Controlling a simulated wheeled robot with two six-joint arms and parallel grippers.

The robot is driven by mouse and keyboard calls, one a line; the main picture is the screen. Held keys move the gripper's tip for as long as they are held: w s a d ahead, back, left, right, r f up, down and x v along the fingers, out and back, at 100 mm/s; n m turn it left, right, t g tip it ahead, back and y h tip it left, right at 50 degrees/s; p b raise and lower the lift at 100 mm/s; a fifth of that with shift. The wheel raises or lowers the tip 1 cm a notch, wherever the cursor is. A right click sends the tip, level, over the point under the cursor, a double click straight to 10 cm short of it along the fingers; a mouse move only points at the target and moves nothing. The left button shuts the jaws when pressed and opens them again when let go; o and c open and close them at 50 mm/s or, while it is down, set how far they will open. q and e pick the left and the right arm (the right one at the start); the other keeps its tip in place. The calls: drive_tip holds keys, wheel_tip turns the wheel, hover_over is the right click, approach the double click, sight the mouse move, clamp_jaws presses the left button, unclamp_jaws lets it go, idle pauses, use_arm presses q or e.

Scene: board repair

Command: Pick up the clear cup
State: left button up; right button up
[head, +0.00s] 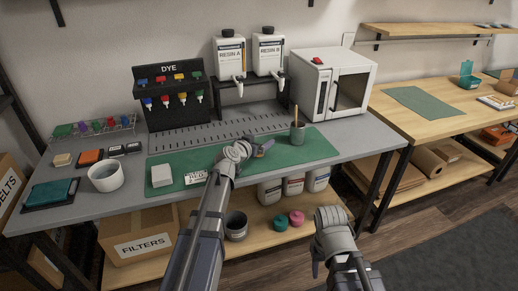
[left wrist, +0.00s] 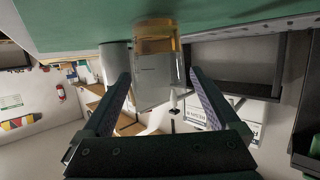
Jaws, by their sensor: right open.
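The clear cup (left wrist: 155,82) holds amber liquid (left wrist: 158,40) and stands on the green mat (left wrist: 70,22), seen upside down in the left wrist view. It lies between the two spread fingers of my left gripper (left wrist: 160,75), with narrow gaps visible beside it. In the head view my left gripper (head: 262,147) is low over the green mat (head: 315,148), and the cup is hidden there behind my gripper and wrist. My right gripper (head: 362,272) is in front of the bench, away from the cup, and holds nothing visible.
The dispensers (head: 229,57) and white oven (head: 318,85) stand behind. The mat's right end is clear.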

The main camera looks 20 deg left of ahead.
use_arm(q)
drive_tip(key=c, duration=1.3)
drive_tip(key=shift+r, duration=0.2)
wheel_tip(320, 180, up, 10)
drive_tip(key=p, duration=1)
drive_tip(key=shift+f, duration=0.2)
